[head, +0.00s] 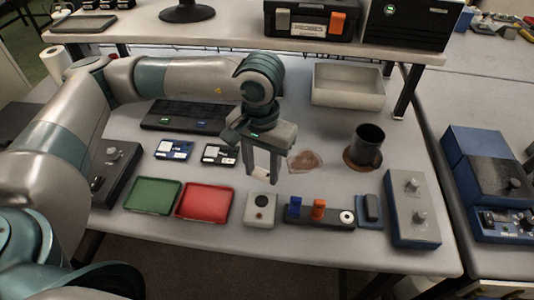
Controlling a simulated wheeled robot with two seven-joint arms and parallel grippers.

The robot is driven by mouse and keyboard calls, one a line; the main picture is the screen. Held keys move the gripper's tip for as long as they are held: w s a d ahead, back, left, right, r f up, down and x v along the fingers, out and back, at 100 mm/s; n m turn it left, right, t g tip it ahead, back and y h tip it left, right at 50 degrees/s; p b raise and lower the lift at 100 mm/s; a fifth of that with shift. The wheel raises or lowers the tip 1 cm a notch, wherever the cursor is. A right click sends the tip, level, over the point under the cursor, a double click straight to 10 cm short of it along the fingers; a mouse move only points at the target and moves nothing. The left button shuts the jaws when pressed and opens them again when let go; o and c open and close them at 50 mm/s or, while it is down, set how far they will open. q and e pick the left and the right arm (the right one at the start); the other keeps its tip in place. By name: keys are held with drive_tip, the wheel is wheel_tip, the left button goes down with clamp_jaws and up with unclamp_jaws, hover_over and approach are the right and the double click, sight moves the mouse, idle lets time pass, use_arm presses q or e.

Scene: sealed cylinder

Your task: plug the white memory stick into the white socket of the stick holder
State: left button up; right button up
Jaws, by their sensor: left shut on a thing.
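The stick holder (333,218) is a dark bar at the front of the table. A blue stick (296,205) and an orange stick (319,208) stand upright in it. Its white socket (347,217), a round white piece with a dark centre, is at the right end with nothing standing in it. My left gripper (262,176) points down above the table, behind and to the left of the holder. It is shut on the white memory stick (263,172), which shows only as a small pale piece between the fingers. My right gripper is not in view.
A white button box (250,216), a red tray (205,203) and a green tray (153,196) lie left of the holder. A dark pad (370,209) and a knobbed box (413,215) stand to its right. A black cup (367,147) stands behind.

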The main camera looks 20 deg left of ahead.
use_arm(q)
drive_tip(key=w+d+r+m, duration=0.4)
drive_tip(key=d+r+m, duration=0.3)
drive_tip(key=d, duration=0.6)
wheel_tip(320, 180, up, 3)
drive_tip(key=shift+f+m, duration=0.15)
drive_tip(key=shift+m, duration=0.15)
drive_tip(key=shift+w+d+f, duration=0.1)
drive_tip(key=shift+w+d, duration=0.05)
drive_tip(key=w+d+f+m, duration=0.4)
drive_tip(key=f, duration=0.2)
drive_tip(key=shift+w+m, duration=0.3)
drive_tip(key=shift+w, duration=0.05)
drive_tip(key=shift+r, duration=0.1)
drive_tip(key=s+a+r+n, duration=0.7)
drive_tip(key=a+r+n, duration=0.1)
drive_tip(key=r, duration=0.4)
drive_tip(key=shift+a, duration=0.2)
drive_tip(key=shift+d, duration=0.1)
drive_tip(key=w+d+n, duration=0.4)
drive_tip(key=w+d, duration=0.5)
drive_tip(key=d, duration=0.1)
drive_tip(key=shift+w+d+n, duration=0.2)
drive_tip(key=shift+d+n, duration=0.1)
